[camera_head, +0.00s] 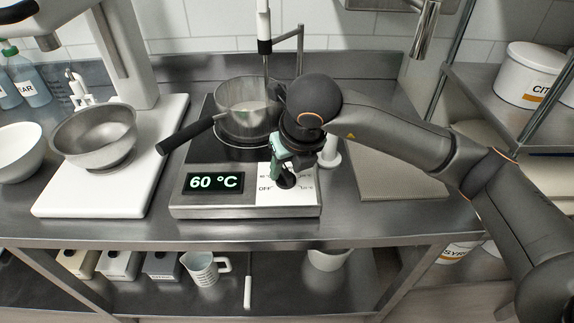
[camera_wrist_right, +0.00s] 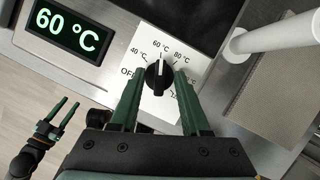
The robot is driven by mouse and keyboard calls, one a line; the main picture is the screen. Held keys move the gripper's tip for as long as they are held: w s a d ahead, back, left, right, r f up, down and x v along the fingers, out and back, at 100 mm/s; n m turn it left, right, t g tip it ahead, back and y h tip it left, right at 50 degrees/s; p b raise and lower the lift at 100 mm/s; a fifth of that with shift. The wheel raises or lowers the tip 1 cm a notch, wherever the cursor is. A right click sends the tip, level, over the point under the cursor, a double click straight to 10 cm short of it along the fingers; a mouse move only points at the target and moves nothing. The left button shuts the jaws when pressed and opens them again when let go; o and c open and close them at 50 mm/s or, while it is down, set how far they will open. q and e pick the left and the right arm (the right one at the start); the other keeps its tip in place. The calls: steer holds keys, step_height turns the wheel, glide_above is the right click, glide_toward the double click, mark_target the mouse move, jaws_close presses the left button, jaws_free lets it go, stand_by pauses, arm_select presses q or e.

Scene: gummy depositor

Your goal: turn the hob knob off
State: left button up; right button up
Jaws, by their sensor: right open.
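The black hob knob (camera_wrist_right: 157,76) sits on a white dial plate (camera_wrist_right: 150,43) marked OFF, 40 °C, 60 °C, 80 °C and more. Its white mark points up, near 60 °C. My right gripper (camera_wrist_right: 159,84) is open, with its green fingers on either side of the knob; I cannot tell whether they touch it. In the head view my right gripper (camera_head: 283,172) is over the hob's front right and partly hides the knob. The hob's display (camera_head: 214,182) reads 60 °C. My left gripper (camera_wrist_right: 66,107) shows at the left of the wrist view, its fingers apart and empty.
A pot (camera_head: 243,97) with a long black handle (camera_head: 187,135) stands on the hob, with a probe hanging into it. A white post (camera_wrist_right: 270,37) rises right of the dial. A metal bowl (camera_head: 94,137) stands left; a grey mat (camera_head: 395,180) lies right.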

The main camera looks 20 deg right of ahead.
steer(key=shift+c, duration=0.2)
jaws_close()
stand_by(0.5)
